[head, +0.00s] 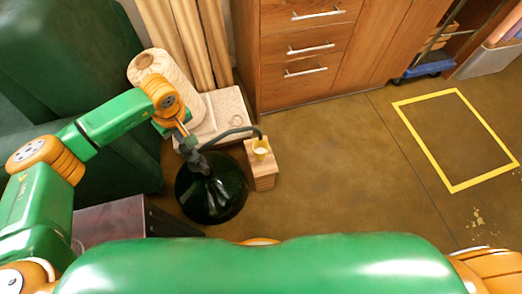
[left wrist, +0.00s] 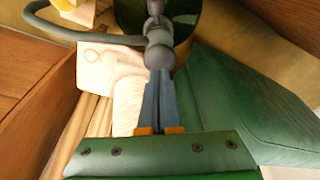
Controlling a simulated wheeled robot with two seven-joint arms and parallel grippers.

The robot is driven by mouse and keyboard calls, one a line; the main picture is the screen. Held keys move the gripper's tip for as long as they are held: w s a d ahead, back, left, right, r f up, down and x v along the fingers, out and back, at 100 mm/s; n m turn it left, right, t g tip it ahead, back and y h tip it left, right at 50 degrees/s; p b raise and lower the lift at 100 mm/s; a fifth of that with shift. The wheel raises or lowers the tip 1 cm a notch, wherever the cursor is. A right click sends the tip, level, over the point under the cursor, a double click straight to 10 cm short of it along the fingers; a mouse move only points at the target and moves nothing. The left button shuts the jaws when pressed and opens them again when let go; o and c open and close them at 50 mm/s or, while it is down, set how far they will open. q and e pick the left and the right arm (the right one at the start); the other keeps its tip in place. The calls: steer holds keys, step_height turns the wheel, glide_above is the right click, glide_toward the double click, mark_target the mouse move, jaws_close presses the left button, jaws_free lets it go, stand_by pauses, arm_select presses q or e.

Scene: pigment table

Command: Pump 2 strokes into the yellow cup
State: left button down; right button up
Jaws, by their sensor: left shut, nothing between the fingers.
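A dark green, round pump bottle (head: 212,192) stands on the floor with a grey pump head (head: 192,152) on top. Its curved grey spout (head: 228,134) reaches right, its end over the yellow cup (head: 261,147). The cup has a pale inside and sits on a small wooden block (head: 264,178). My left gripper (head: 185,138) is shut and empty, its fingertips close by the pump head. In the left wrist view the closed fingers (left wrist: 158,76) point at the grey pump head (left wrist: 159,52); I cannot tell whether they touch it. My right gripper is not in view.
A cream woven cylinder (head: 165,72) and a pale slab (head: 222,112) are behind the bottle. A green sofa (head: 50,50) is at left, a wooden drawer cabinet (head: 310,50) at the back. The floor at right is open, with a yellow taped outline (head: 425,98).

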arm_select(q)
steer(key=shift+r, duration=0.1)
step_height(320, 180, up, 6)
steer(key=p, duration=0.4)
steer(key=shift+p, duration=0.3)
